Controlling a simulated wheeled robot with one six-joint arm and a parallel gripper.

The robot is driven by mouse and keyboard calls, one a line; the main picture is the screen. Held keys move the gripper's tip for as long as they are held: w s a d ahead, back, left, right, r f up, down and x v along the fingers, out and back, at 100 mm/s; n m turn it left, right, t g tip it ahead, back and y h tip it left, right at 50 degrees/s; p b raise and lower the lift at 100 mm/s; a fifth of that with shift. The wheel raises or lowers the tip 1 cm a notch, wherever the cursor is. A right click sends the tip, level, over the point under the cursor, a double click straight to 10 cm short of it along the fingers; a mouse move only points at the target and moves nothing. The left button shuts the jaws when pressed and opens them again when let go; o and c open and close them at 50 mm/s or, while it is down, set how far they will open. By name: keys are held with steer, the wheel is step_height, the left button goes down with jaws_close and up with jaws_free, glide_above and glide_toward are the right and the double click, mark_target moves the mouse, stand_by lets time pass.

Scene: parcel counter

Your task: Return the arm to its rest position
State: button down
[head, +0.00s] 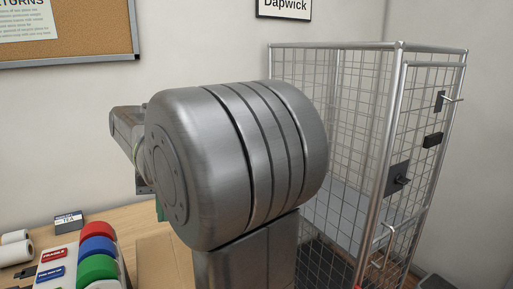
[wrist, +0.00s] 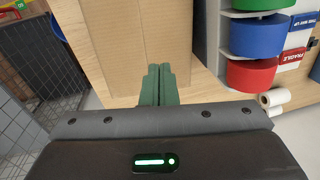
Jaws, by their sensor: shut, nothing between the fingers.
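My gripper (wrist: 158,84) shows in the wrist view with its two green fingers together and nothing between them. It is over or close to a brown cardboard surface (wrist: 135,30) on the wooden counter; the gap between them is hard to judge. In the head view my large grey arm joint fills the middle and hides most of the gripper and much of the counter. Part of the cardboard (head: 165,262) shows below my arm.
Tape rolls in red, blue and green (head: 97,247) stand on a rack at the left of the counter (head: 145,240). A tall wire cage (head: 385,150) stands close at the right of my arm.

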steer(key=b, duration=0.2)
glide_above(171, 265)
steer(key=f, duration=1)
steer(key=shift+d+f, duration=0.2)
steer(key=shift+f, duration=0.15)
steer(key=shift+w+f+b, duration=0.1)
steer(key=shift+f+b, duration=1.05)
steer(key=shift+f, duration=0.15)
